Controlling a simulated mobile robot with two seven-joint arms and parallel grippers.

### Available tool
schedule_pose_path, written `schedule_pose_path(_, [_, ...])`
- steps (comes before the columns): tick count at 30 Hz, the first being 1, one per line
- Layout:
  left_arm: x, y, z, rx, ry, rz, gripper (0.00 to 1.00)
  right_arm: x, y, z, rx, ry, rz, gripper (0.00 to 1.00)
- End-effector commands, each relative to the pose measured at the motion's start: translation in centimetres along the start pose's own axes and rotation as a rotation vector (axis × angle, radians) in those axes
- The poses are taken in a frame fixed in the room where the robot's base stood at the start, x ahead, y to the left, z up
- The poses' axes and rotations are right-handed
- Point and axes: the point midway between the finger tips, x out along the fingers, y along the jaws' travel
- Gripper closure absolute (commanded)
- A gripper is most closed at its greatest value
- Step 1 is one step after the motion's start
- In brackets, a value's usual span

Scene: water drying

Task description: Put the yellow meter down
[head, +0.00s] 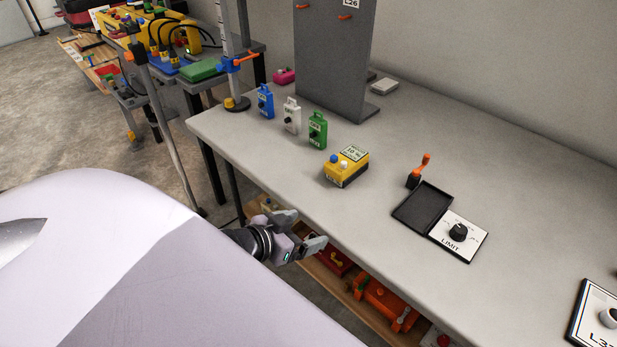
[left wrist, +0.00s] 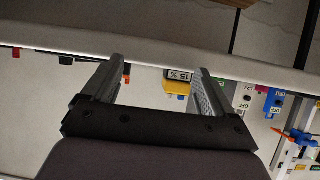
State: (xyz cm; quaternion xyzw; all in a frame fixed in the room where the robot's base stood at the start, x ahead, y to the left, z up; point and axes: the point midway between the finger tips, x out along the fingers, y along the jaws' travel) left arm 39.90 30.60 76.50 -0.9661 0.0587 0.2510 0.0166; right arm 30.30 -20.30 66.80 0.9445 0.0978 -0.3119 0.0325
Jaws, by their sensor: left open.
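The yellow meter (head: 346,170) is a small yellow box with a blue knob, a pale knob and a label plate reading a percentage. It stands on the grey bench top (head: 385,133) near its front edge. My left gripper (head: 303,231) is open and empty, at the bench's front edge, apart from the meter and nearer to me. In the left wrist view the meter (left wrist: 176,87) shows upside down between the two open fingers (left wrist: 158,78), beyond them. Its lower part is hard to make out there. My right gripper is not in view.
Blue (head: 265,101), white (head: 291,116) and green (head: 317,130) tagged devices stand behind the meter, by a grey upright panel (head: 334,50). A black tray (head: 422,206), an orange-handled lever (head: 418,171) and a LIMIT dial plate (head: 460,235) lie to the right. Bench around the meter is clear.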

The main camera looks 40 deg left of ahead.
Motion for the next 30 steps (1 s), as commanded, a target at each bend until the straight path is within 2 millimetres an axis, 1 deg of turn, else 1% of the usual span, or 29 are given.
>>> schedule_pose_path(1, [-0.2, 1.9, 2.8, -0.008, -0.031, 0.012, 0.13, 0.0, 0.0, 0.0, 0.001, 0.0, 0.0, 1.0])
schedule_pose_path(3, [-0.6, 4.3, 5.8, 0.002, -0.062, 0.028, 0.13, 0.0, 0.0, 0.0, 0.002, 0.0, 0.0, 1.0])
schedule_pose_path(6, [-1.4, 7.6, 9.3, 0.015, -0.098, 0.048, 0.13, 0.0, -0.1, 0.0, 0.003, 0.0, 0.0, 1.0])
schedule_pose_path(9, [-2.1, 10.0, 11.3, 0.029, -0.118, 0.063, 0.13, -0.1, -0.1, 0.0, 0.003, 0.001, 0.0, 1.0])
schedule_pose_path(11, [-2.4, 10.9, 12.0, 0.035, -0.125, 0.069, 0.13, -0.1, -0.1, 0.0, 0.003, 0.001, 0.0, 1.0])
schedule_pose_path(15, [-2.6, 11.6, 12.5, 0.042, -0.129, 0.074, 0.13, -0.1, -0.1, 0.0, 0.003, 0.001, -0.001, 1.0])
schedule_pose_path(23, [-2.7, 11.5, 12.3, 0.042, -0.129, 0.074, 0.13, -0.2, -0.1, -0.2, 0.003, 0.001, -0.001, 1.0])
schedule_pose_path(26, [-3.2, 11.5, 11.5, 0.042, -0.129, 0.073, 0.13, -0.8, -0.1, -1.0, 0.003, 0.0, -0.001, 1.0])
schedule_pose_path(30, [-4.3, 11.5, 9.5, 0.042, -0.128, 0.073, 0.13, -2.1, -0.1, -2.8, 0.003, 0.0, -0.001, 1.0])
